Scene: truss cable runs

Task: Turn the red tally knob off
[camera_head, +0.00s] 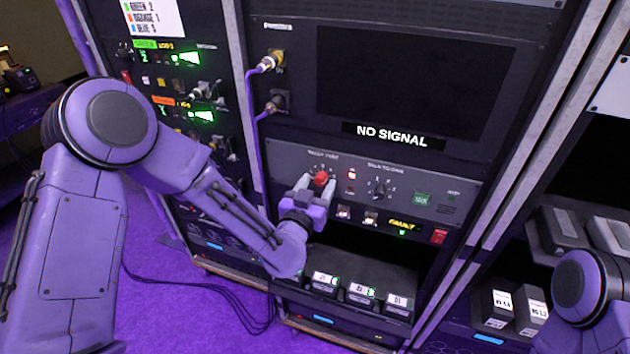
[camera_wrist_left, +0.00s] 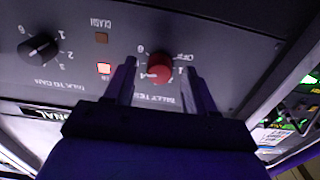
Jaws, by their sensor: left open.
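The red tally knob (camera_head: 321,178) sits on the grey control panel (camera_head: 292,159) in the rack. In the left wrist view, which looks upside down, the red knob (camera_wrist_left: 160,68) lies between the two fingers, with an OFF mark and numbers around it. My left gripper (camera_head: 311,184) is at the panel, its fingers on either side of the knob; the wrist view shows the left gripper (camera_wrist_left: 159,80) open with gaps beside the knob. I cannot tell exactly which mark the knob points to. My right gripper does not show; only part of my right arm is at the lower right.
A black talk-to gain knob (camera_head: 380,189) is right of the red one, with small lit buttons (camera_head: 343,212) below. A NO SIGNAL screen (camera_head: 400,85) is above, and several labelled packs (camera_head: 361,293) stand below. Purple cables (camera_head: 256,125) run left.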

